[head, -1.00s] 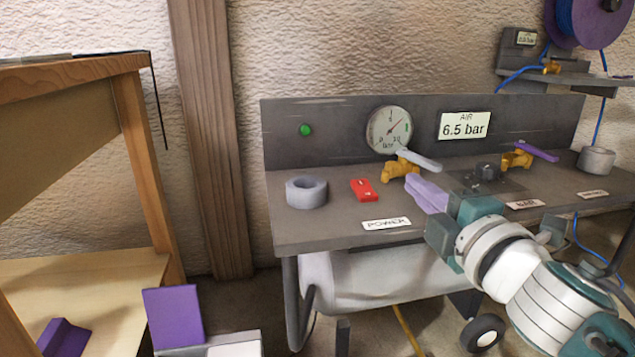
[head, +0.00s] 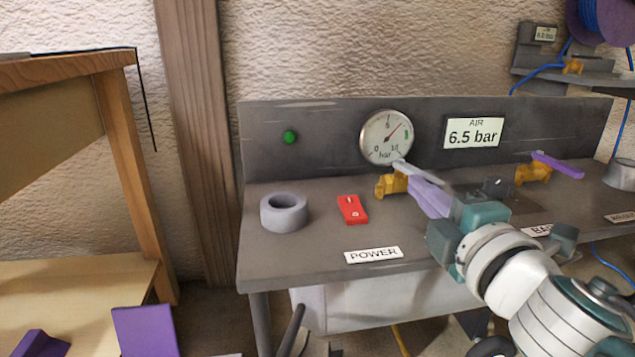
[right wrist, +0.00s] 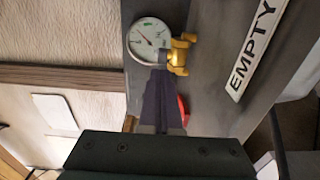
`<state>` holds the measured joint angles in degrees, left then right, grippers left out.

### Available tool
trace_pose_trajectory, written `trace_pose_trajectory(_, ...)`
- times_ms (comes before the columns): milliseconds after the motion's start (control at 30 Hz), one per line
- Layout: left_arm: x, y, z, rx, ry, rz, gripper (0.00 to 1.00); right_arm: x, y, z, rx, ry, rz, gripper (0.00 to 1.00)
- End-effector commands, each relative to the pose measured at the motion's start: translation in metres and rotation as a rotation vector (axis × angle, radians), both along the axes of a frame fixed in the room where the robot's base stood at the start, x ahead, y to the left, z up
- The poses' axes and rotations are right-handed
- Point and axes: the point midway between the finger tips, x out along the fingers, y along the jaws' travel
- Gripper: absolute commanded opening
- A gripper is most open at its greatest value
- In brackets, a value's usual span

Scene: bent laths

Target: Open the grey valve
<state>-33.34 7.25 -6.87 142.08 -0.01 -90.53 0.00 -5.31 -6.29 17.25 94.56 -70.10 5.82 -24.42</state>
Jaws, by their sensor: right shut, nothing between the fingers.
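The grey valve has a brass body (head: 391,185) and a grey lever (head: 402,167) on top. It stands on the bench below the gauge, its lever slanting toward the right. My right gripper (head: 416,183) is shut and empty, its lilac fingers close to the right of the brass body and just under the lever in the picture. I cannot tell whether they touch. In the right wrist view the shut fingers (right wrist: 161,78) point toward the brass body (right wrist: 180,56); the lever is hard to make out there. My left gripper is not in view.
The gauge (head: 387,136) is close behind the valve. A red switch (head: 352,209) and a grey ring (head: 283,212) stand to its left. A purple-levered valve (head: 533,173) is to the right. An EMPTY sign (right wrist: 256,50) shows in the right wrist view.

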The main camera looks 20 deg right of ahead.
Motion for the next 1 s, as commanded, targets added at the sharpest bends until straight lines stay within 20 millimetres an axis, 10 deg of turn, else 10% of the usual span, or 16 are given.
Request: trace_pose_trajectory(1000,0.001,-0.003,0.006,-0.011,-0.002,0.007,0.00,-0.004,-0.015,0.000,-0.003,0.003,0.201,0.00)
